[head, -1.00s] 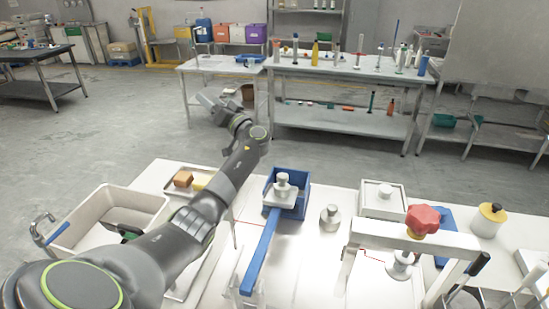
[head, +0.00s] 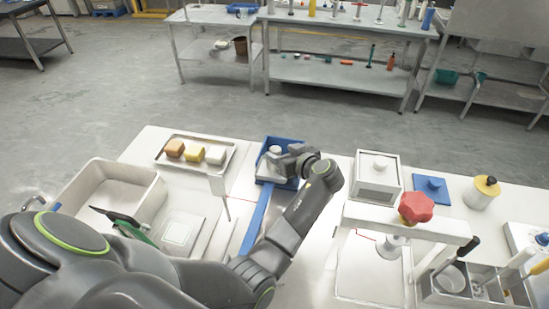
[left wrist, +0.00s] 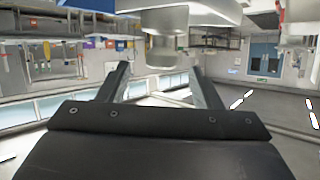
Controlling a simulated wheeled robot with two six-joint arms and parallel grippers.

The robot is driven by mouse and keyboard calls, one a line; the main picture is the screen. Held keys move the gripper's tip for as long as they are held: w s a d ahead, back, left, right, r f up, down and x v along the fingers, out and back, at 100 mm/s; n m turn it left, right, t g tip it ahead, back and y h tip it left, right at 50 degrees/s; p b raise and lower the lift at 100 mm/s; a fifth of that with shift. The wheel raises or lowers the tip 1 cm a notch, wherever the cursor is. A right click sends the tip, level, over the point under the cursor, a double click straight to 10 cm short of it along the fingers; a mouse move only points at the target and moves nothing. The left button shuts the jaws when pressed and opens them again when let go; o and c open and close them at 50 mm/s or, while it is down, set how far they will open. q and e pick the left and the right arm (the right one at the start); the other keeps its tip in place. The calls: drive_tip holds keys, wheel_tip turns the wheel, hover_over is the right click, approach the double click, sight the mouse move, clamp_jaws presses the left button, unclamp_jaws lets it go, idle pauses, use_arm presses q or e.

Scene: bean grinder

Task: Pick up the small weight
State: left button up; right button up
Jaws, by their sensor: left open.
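A metal weight with a round knob (head: 266,172) sits in the blue square tray (head: 291,143) at the end of the blue bar. My left gripper (head: 276,158) is at this weight, partly covering it from the right, with jaws open. In the left wrist view, which looks upside down, a large metal body (left wrist: 185,12) with a knob hangs in from the top. The open fingers (left wrist: 160,72) stand on either side below that knob, and I cannot tell whether they touch it. The other knobbed weight, seen earlier on the table, is hidden behind my arm.
A white frame with a red knob (head: 416,207) stands right of my arm. A white box (head: 377,190) is behind it. A metal tray (head: 166,161) with several blocks lies back left, and a white bin (head: 66,205) stands at the left.

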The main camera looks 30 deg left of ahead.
sight(275, 148)
use_arm(q)
drive_tip(key=x, duration=0.5)
drive_tip(key=shift+w+a+f, duration=0.1)
drive_tip(key=shift+w+a, duration=0.05)
drive_tip(key=shift+a, duration=0.25)
clamp_jaws()
